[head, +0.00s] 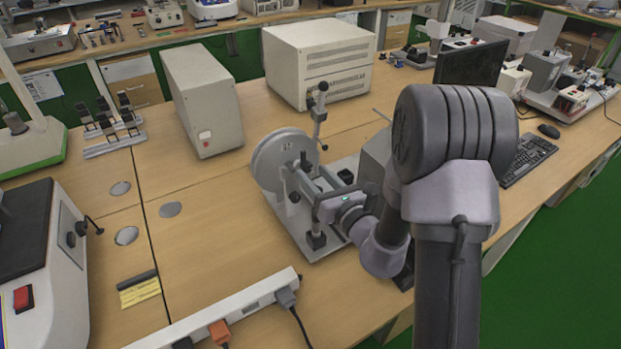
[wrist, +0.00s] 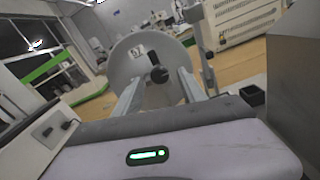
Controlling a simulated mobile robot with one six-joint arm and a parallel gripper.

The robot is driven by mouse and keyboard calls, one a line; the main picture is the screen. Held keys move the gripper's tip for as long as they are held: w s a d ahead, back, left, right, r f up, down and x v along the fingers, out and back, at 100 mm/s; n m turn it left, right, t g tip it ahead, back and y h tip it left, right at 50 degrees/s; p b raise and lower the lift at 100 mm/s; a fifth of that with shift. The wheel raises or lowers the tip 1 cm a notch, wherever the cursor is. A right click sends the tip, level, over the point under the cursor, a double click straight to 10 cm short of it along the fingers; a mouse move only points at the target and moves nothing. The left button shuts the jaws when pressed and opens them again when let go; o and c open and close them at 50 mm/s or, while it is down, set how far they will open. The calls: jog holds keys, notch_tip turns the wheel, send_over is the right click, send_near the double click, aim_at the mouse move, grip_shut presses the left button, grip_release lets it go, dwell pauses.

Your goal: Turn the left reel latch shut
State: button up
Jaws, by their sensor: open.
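The reel (head: 270,162) is a round light-grey disc on a metal stand on the bench. In the wrist view the reel (wrist: 126,62) faces me, with a small dark latch (wrist: 157,72) at its hub. My gripper (wrist: 161,80) is open, with one finger on each side of the latch as seen from the wrist. Whether the fingers touch the latch I cannot tell. In the head view my gripper (head: 298,184) is close in front of the reel's hub, and it partly hides the latch there.
A metal post (head: 318,118) stands right behind the reel. Two beige boxes stand further back, one tall (head: 203,98) and one wide (head: 318,62). A power strip (head: 240,305) lies at the front. The bench left of the reel is mostly clear.

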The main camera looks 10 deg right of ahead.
jog(key=shift+x, duration=1.1)
jog(key=shift+c, duration=0.4)
grip_shut()
jog(key=shift+n, duration=0.3)
jog(key=shift+f+n+b, duration=0.1)
jog(key=shift+n+b, duration=0.75)
jog(key=shift+n, duration=1.75)
